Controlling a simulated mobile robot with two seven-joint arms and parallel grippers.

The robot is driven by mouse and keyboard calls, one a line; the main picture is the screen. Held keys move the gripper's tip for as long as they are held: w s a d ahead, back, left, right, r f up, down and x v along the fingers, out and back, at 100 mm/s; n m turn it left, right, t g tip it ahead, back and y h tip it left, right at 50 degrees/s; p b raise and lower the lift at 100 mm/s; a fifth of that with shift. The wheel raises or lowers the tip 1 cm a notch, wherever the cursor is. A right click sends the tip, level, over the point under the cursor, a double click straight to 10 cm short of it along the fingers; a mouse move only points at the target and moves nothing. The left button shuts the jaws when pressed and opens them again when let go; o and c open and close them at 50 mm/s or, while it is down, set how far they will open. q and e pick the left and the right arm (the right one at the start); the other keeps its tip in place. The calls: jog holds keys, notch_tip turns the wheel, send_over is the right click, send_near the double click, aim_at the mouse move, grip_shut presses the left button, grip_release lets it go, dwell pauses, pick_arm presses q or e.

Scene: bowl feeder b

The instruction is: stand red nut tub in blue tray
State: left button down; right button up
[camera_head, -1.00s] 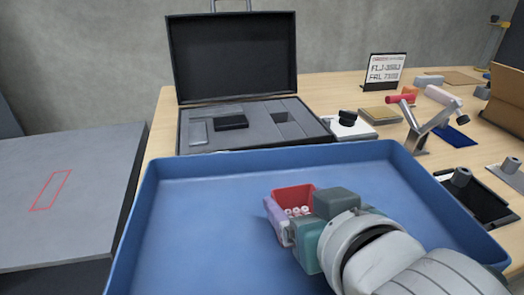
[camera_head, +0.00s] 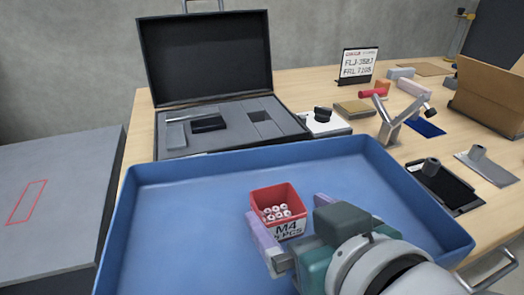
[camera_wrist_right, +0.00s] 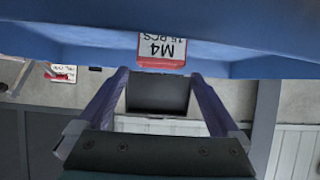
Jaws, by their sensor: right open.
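The red nut tub (camera_head: 278,205), with white nuts inside and an "M4" label on its front, stands upright on the floor of the blue tray (camera_head: 190,215). Its label also shows, upside down, in the right wrist view (camera_wrist_right: 161,49). My right gripper (camera_head: 289,228) is open, with its purple fingers apart on the near side of the tub. In the right wrist view the tub lies just beyond the fingertips (camera_wrist_right: 159,76), with nothing between the fingers. My left gripper is not in view.
An open black case (camera_head: 215,120) stands behind the tray. A sign (camera_head: 358,63), a small robot-like stand (camera_head: 390,125), a cardboard box (camera_head: 490,98) and a black plate (camera_head: 445,187) are on the wooden table. The tray's left part is empty.

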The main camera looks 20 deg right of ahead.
jog(key=v, duration=0.6)
jog(key=shift+s+r+p, duration=0.2)
jog(key=shift+s+p, duration=0.1)
jog(key=shift+p, duration=0.1)
